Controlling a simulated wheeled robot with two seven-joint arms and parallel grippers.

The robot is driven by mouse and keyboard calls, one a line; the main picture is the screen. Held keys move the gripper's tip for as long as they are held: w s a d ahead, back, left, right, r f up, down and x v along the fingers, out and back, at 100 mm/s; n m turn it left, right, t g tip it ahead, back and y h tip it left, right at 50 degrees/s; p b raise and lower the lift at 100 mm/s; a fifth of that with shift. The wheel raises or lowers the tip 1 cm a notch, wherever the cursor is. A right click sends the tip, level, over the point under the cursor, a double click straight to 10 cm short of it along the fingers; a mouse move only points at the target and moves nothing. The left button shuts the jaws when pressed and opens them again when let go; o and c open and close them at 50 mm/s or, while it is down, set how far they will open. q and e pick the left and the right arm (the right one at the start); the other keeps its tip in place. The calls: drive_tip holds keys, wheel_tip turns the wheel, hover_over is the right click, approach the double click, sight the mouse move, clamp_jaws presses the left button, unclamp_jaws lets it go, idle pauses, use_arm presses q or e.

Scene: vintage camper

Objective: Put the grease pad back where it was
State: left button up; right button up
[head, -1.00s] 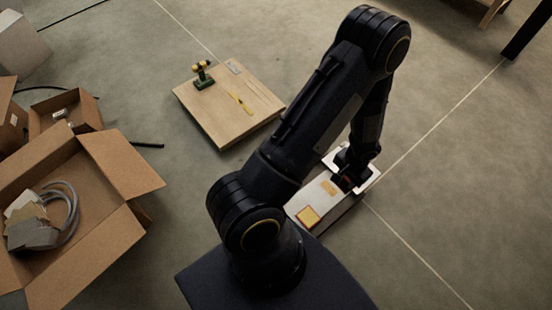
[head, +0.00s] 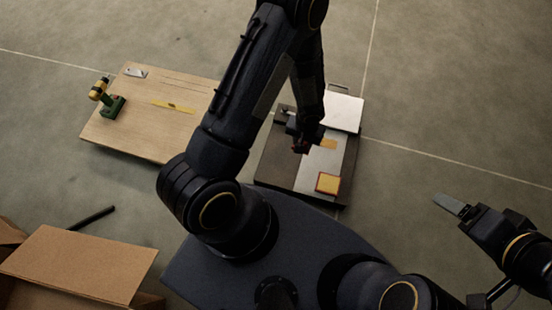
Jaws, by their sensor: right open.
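A long pale metal plate (head: 313,172) lies on a dark flat base (head: 279,158). On the plate is a square yellow-orange pad with a red rim (head: 328,183), and a smaller orange patch (head: 328,144) farther back. A white square panel (head: 343,112) lies at the far end. I cannot tell which of these is the grease pad. My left gripper (head: 302,143) is low over the plate, left of the orange patch. Its fingers are too dark to read. My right gripper (head: 455,208) is open, apart from the base and to its right, over bare floor.
An open cardboard box (head: 80,262) is at the lower left. A dark rod (head: 90,218) lies nearby. The floor at right is clear.

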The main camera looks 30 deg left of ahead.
use_arm(q)
drive_tip(key=s+d+f+n+b, duration=0.1)
drive_tip(key=d+f+b, duration=0.1)
drive_tip(key=f+b, duration=0.5)
drive_tip(key=s+d+f+b, duration=0.15)
drive_tip(key=f+b, duration=0.25)
drive_tip(key=f, duration=0.5)
drive_tip(key=a+f+b, duration=0.1)
drive_tip(key=a+f, duration=0.2)
drive_tip(key=a, duration=0.1)
drive_tip(key=w+a+f, duration=0.1)
drive_tip(key=a+f, duration=0.2)
drive_tip(key=a, duration=0.1)
drive_tip(key=w+a+f+b, duration=0.1)
drive_tip(key=a+f, duration=0.2)
drive_tip(key=a, duration=0.1)
drive_tip(key=shift+w+b, duration=0.2)
drive_tip(key=shift+b, duration=0.1)
drive_tip(key=shift+w+a+f, duration=0.1)
drive_tip(key=shift+a+f, duration=0.3)
drive_tip(key=f, duration=0.2)
drive_tip(key=f+b, duration=0.1)
drive_tip(key=shift+a+f, duration=0.2)
drive_tip(key=shift+f, duration=0.15)
drive_tip(key=shift+r, duration=0.1)
use_arm(e)
wheel_tip(320, 180, down, 18)
